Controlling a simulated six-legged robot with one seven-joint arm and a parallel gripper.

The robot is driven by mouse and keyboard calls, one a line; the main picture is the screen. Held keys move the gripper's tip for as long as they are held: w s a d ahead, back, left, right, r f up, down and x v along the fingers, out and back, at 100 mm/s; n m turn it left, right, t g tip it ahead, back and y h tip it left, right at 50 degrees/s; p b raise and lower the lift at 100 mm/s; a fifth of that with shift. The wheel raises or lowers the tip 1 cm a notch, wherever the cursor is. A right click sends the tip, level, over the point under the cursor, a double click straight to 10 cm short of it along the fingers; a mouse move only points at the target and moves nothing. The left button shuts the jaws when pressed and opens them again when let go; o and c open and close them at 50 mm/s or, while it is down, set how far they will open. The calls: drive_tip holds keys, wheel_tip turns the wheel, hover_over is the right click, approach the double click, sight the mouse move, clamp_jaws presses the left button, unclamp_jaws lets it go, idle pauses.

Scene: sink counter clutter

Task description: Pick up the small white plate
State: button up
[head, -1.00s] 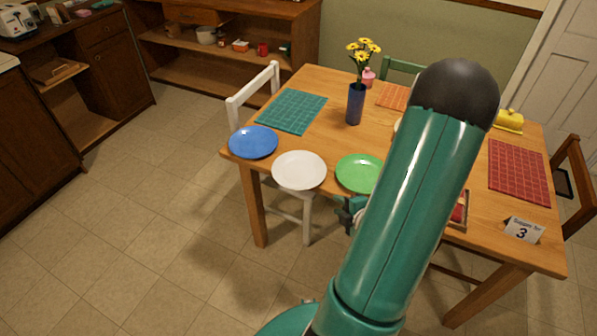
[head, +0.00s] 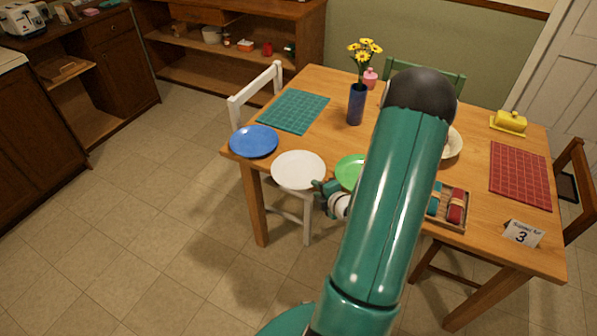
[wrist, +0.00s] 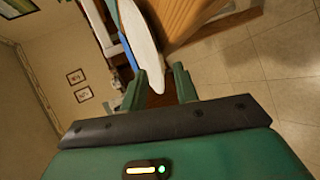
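The small white plate (head: 298,170) lies at the table's near edge, between a blue plate (head: 254,141) and a green plate (head: 349,171), and partly overhangs the edge. In the wrist view the white plate (wrist: 139,35) shows nearly edge-on, its near rim reaching toward the space between my fingers. My gripper (head: 322,190) is beside the plate's lower right rim in the head view. In the wrist view my gripper (wrist: 160,88) has its two fingers apart with nothing clamped. I cannot tell whether a finger touches the rim. My arm hides part of the green plate.
The wooden table (head: 325,95) also holds a blue vase (head: 355,104) with yellow flowers, teal (head: 293,111) and red (head: 520,175) placemats, a cutlery tray (head: 447,222), a number card (head: 522,233) and a yellow butter dish (head: 510,122). A white chair (head: 255,92) stands at the left. The floor in front is clear.

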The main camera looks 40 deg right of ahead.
sight(311, 186)
drive_tip(key=shift+x, duration=1.65)
drive_tip(key=shift+a, duration=0.1)
clamp_jaws()
drive_tip(key=shift+r, duration=0.1)
drive_tip(key=shift+r, duration=0.1)
